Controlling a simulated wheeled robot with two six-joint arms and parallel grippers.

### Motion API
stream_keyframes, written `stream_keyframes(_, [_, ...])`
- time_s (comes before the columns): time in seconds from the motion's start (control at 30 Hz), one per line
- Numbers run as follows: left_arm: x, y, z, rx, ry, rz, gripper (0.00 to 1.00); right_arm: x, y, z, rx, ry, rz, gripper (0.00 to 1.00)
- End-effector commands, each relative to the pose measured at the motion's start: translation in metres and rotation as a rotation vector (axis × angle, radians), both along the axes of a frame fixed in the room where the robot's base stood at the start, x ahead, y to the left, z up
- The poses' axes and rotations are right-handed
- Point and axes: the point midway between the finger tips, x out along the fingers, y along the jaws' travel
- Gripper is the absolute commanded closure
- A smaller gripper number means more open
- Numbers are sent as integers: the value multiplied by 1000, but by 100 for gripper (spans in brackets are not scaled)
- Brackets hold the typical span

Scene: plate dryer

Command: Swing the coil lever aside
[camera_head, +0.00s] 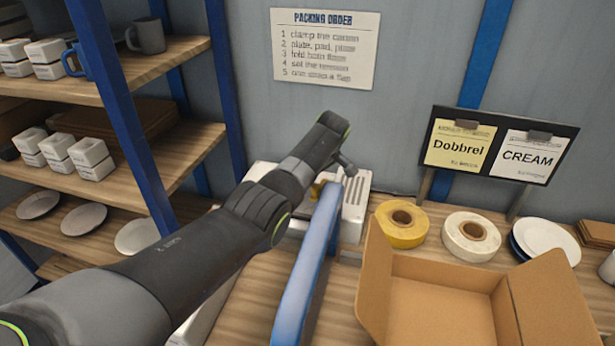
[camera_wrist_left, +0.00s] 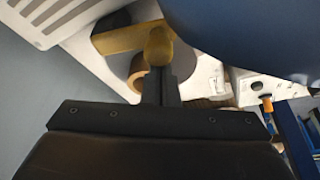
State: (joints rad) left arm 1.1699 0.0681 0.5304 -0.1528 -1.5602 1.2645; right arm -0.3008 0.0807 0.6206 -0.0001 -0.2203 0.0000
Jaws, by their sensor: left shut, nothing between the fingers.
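A yellow lever (camera_wrist_left: 118,40) with a rounded knob (camera_wrist_left: 158,46), which looks like the coil lever, shows at the top of the left wrist view. In the head view only a small yellow part (camera_head: 318,190) shows behind my arm, beside a white slotted machine (camera_head: 354,205). My left gripper (camera_head: 349,168) points down over this machine. In the wrist view its fingers (camera_wrist_left: 160,80) are shut with nothing between them, and their tips meet or overlap the knob; I cannot tell if they touch. My right gripper is not in view.
A long blue bar (camera_head: 306,275) runs toward me beside my left arm. An open cardboard box (camera_head: 440,283) stands to the right. Tape rolls (camera_head: 401,237) and a sign stand (camera_head: 499,146) are behind it. Shelves (camera_head: 160,70) with blue posts are at the left.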

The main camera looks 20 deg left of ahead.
Motion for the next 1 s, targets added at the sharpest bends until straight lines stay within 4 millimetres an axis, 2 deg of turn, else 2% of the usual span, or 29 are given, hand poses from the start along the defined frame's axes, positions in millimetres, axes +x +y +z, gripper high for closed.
stream_keyframes(0.53, [-1,-7,0,0,1,-3,100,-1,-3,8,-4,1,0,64])
stream_keyframes(1.0, [-1,-8,0,-2,1,-3,100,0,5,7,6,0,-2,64])
